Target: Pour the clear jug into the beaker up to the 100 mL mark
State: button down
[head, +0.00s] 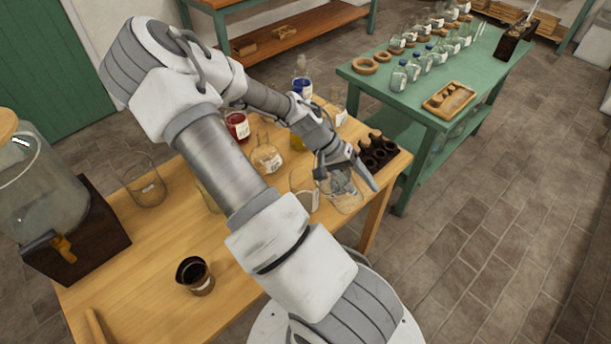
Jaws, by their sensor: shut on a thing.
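My gripper (350,172) is over the right end of the wooden table, its fingers closed around a clear glass vessel (343,198). This looks like the clear jug, but its shape is partly hidden by the fingers. Another clear glass vessel (304,190) with a pale label stands just left of it and may be the beaker. I cannot read any mark or see a liquid level in these vessels.
A dark wooden rack (379,150) stands right behind my gripper. Behind my arm are a red-filled vessel (237,126), a labelled flask (267,158) and a blue-filled bottle (302,84). A green table (410,100) holds several bottles.

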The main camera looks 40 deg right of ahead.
aim_at(369, 192)
jog(key=shift+w+a+r+g+h+p, duration=0.15)
jog(key=shift+w+r+g+p, duration=0.1)
jog(key=shift+r+g+p, duration=0.25)
jog(key=shift+w+a+r+g+h+p, duration=0.15)
jog(key=shift+w+r+g+p, duration=0.1)
jog(key=shift+r+g+p, duration=0.25)
dwell(2.2)
jog(key=shift+d, duration=0.1)
jog(key=shift+s+d+f+t+y+b, duration=0.1)
jog(key=shift+s+f+t+y+b, duration=0.15)
jog(key=shift+f+t+b, duration=0.3)
jog(key=shift+s+d+f+t+y+b, duration=0.15)
jog(key=shift+s+f+t+b, duration=0.25)
jog(key=shift+f, duration=0.2)
jog(key=shift+s+d+f+t+y+b, duration=0.2)
jog(key=shift+s+f+t+b, duration=0.15)
jog(key=shift+t, duration=0.2)
jog(key=shift+s+d+f+t+y+b, duration=0.1)
jog(key=shift+s+f+t+y+b, duration=0.1)
jog(key=shift+s+t+b, duration=0.25)
jog(key=b, duration=0.1)
jog(key=f+t+b, duration=0.1)
jog(key=shift+s+d+t+y+b, duration=0.15)
jog(key=shift+s+t+y+b, duration=0.1)
jog(key=shift+s+y+b, duration=0.1)
jog(key=shift+s+d+t+b, duration=0.1)
jog(key=shift+s+t+b, duration=0.15)
jog(key=shift+b, duration=0.2)
